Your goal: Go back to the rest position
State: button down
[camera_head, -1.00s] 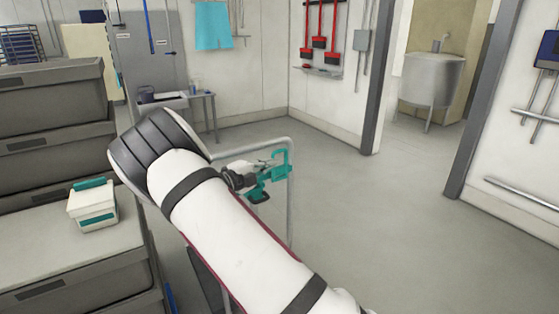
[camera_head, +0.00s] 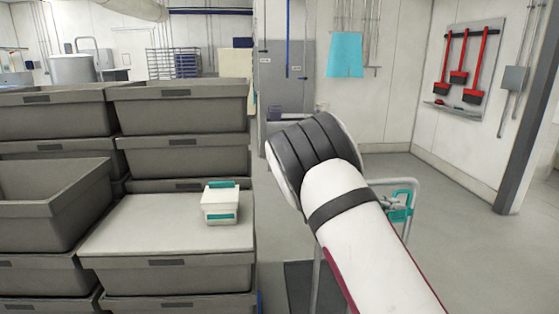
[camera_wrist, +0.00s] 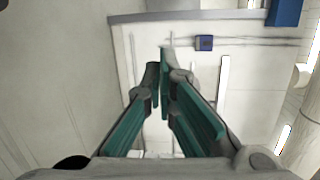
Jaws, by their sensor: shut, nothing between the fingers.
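My gripper (camera_wrist: 158,85) shows in the wrist view with its teal fingers drawn together at the tips and nothing between them. In the head view my white arm with its dark ribbed joint fills the lower right, and it hides most of the gripper. Only a teal part shows behind the arm, beside a grey metal rail. The gripper is out to the right, well apart from the crates. A small white box with teal trim (camera_head: 221,205) stands on the white top (camera_head: 150,225) of a crate stack, left of my arm.
Stacked grey crates (camera_head: 185,105) fill the left, with an open crate (camera_head: 45,205) nearest. A grey metal rail (camera_head: 405,182) stands beside my arm. The floor at right (camera_head: 480,250) is clear.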

jog(key=s+a+r+m+g+y+p, duration=0.15)
jog(key=s+r+m+y, duration=0.35)
jog(key=s+m, duration=0.55)
jog(key=s+a+r+m+g+y+p, duration=0.15)
jog(key=s+r+m+y, duration=0.3)
jog(key=s+m, duration=0.6)
jog(key=s+a+r+m+t+y, duration=0.1)
jog(key=s+a+m+y, duration=0.1)
jog(key=s+a+m, duration=0.2)
jog(key=s+a+r+m+t+y, duration=0.1)
jog(key=s+a+m, duration=0.4)
jog(key=s, duration=0.6)
jog(key=s+a+r+m+t+y+p, duration=0.1)
jog(key=s+a+r+m+y, duration=0.2)
jog(key=s+a+m, duration=0.2)
jog(key=s+m, duration=0.2)
jog(key=shift+s+t+y, duration=0.3)
jog(key=shift+t+y, duration=0.05)
jog(key=shift+t, duration=0.05)
